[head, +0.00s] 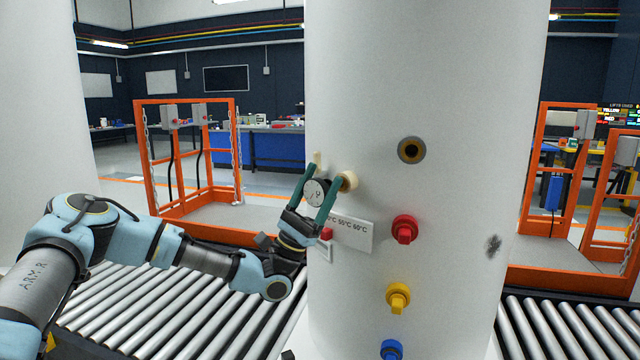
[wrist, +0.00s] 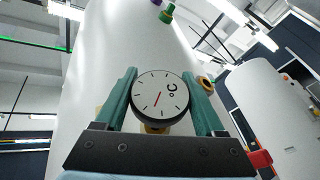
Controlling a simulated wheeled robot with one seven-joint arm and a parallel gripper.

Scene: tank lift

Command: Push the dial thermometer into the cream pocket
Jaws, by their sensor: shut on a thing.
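The dial thermometer (head: 316,192), with a round white face and dark rim, is between the two green fingers of my gripper (head: 325,174). The gripper is shut on it. In the wrist view the dial (wrist: 160,95) faces the camera, with a red needle and a °C mark. A cream fitting (head: 349,181) on the white tank shows just right of the right finger, partly hidden by it; it looks like the cream pocket. Another cream bit (head: 317,158) shows behind the left finger. The thermometer's stem is hidden, so I cannot tell whether it is in the pocket.
The white tank (head: 430,80) carries a dark port with a brass ring (head: 411,150), and red (head: 404,229), yellow (head: 398,297) and blue (head: 390,349) fittings. A temperature label (head: 350,232) is just below my gripper. Roller conveyors (head: 190,310) and orange frames (head: 236,150) flank the tank.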

